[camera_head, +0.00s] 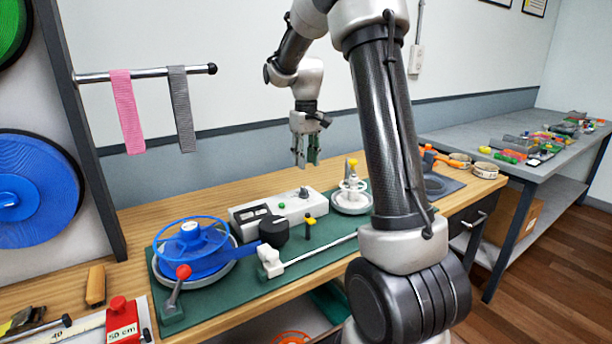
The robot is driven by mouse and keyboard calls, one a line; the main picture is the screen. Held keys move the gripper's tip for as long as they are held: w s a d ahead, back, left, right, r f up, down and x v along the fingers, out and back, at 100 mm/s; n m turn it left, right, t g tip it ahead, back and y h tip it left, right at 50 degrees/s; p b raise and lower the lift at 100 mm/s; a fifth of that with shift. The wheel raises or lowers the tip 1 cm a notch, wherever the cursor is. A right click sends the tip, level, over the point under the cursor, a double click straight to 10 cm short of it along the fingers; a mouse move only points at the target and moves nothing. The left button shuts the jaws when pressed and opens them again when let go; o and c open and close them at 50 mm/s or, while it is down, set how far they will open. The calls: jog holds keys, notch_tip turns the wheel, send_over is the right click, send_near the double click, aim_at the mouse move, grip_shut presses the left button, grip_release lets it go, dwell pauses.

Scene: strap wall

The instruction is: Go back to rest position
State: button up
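My gripper (306,162) hangs in the air above the wooden workbench (190,186), pointing down. Its two fingers show a narrow gap between them, and nothing is seen in it. It is above and behind a white box-shaped unit (290,207) and apart from it. My arm rises at the right and bends over to the gripper, hiding part of the bench.
A green board (195,318) on the bench carries a blue spool wheel (190,245), a lever and a small white turntable (351,198). A pink strap (127,112) and a grey strap (182,110) hang from a wall rod (145,74). A cluttered grey table (470,138) stands right.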

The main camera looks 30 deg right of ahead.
notch_tip(320, 180, up, 2)
jog(key=shift+r, duration=0.2)
dwell(0.4)
jog(key=s+a+r+t, duration=0.1)
jog(key=s+a, duration=0.1)
jog(key=s, duration=0.8)
jog(key=s+a+r+t, duration=0.2)
jog(key=s+a, duration=0.1)
jog(key=s, duration=0.7)
jog(key=s+a+r+t, duration=0.1)
jog(key=s+a+r, duration=0.1)
jog(key=s, duration=0.7)
jog(key=shift+s+a, duration=0.2)
jog(key=shift+s, duration=0.2)
jog(key=shift+o, duration=0.2)
